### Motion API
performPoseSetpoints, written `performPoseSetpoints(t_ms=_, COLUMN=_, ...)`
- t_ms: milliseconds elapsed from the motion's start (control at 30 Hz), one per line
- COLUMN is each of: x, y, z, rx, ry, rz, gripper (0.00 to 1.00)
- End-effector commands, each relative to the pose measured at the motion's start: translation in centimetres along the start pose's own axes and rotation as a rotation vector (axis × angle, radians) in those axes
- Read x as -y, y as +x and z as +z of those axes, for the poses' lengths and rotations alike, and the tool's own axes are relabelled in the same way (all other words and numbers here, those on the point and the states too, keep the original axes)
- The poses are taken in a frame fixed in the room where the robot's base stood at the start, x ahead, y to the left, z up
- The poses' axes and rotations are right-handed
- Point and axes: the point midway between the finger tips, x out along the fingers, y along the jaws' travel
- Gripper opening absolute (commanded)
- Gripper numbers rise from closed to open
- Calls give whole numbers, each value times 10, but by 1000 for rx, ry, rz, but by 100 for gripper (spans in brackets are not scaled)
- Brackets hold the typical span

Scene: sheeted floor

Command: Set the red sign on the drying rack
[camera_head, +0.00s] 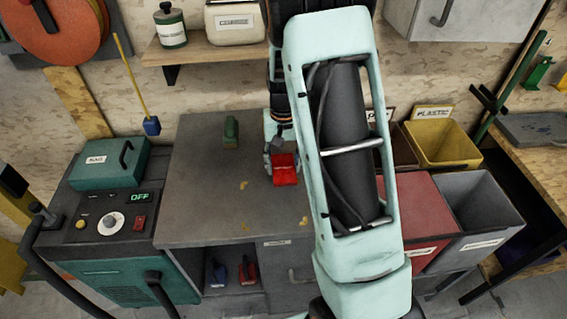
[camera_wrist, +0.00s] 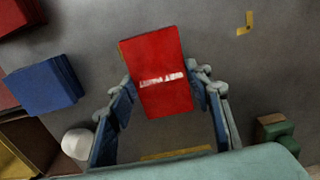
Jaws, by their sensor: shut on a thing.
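The red sign (camera_head: 285,172) is a small red block-like panel over the grey workbench top (camera_head: 205,190). In the wrist view the sign (camera_wrist: 160,95) shows a line of white lettering and sits between the two blue-grey fingers of my gripper (camera_wrist: 165,84). The fingers press on its left and right sides. In the head view my gripper (camera_head: 270,158) is partly hidden behind the sign and my arm. I cannot tell whether the sign touches the bench. I cannot make out a drying rack for sure in either view.
A green block (camera_head: 231,132) stands on the bench's back left. A yellow bin (camera_head: 440,145), a red bin (camera_head: 408,205) and a grey bin (camera_head: 480,205) stand to the right. A teal machine (camera_head: 110,225) is at left. The bench's left half is mostly clear.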

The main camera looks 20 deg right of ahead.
Motion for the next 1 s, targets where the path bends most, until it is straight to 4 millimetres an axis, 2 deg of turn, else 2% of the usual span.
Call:
performPoseSetpoints(t_ms=367, x=0, y=6, z=0, rx=-2, ry=0, rz=-1, gripper=26)
performPoseSetpoints(t_ms=400, x=0, y=4, z=-1, rx=-2, ry=0, rz=-1, gripper=51)
performPoseSetpoints(t_ms=533, x=0, y=4, z=0, rx=-2, ry=0, rz=-1, gripper=64)
performPoseSetpoints(t_ms=833, x=0, y=2, z=0, rx=-2, ry=0, rz=-1, gripper=64)
performPoseSetpoints(t_ms=1000, x=0, y=-17, z=-2, rx=-7, ry=-1, rz=-2, gripper=64)
